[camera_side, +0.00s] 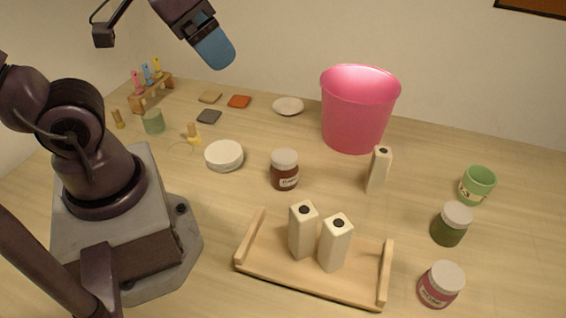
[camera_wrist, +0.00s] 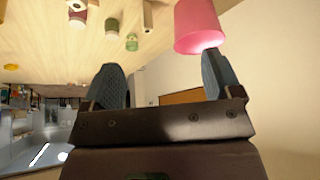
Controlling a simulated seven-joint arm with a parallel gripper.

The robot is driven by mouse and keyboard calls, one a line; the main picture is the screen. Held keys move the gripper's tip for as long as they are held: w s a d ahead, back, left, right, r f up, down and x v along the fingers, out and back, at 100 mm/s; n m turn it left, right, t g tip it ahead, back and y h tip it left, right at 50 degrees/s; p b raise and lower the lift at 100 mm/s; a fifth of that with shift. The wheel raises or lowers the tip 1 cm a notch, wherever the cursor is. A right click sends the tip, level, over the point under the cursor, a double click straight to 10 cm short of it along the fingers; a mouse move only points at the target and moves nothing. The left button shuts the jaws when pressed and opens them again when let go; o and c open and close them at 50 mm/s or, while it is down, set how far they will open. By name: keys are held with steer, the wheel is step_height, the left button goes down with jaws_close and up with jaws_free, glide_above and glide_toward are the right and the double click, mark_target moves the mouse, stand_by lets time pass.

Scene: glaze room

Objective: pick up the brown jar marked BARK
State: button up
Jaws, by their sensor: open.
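I cannot make out the brown jar in the wrist view.
A pink bucket (camera_side: 358,115) stands behind the jar, a white round container (camera_side: 224,155) to its left. A wooden tray (camera_side: 300,283) with two white bottles is in front; a third bottle (camera_side: 378,170) stands right. Green (camera_side: 449,226) and pink-red (camera_side: 436,290) jars and a green cup (camera_side: 476,187) are far right.

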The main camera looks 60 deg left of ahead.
steer(key=shift+o, duration=0.6)
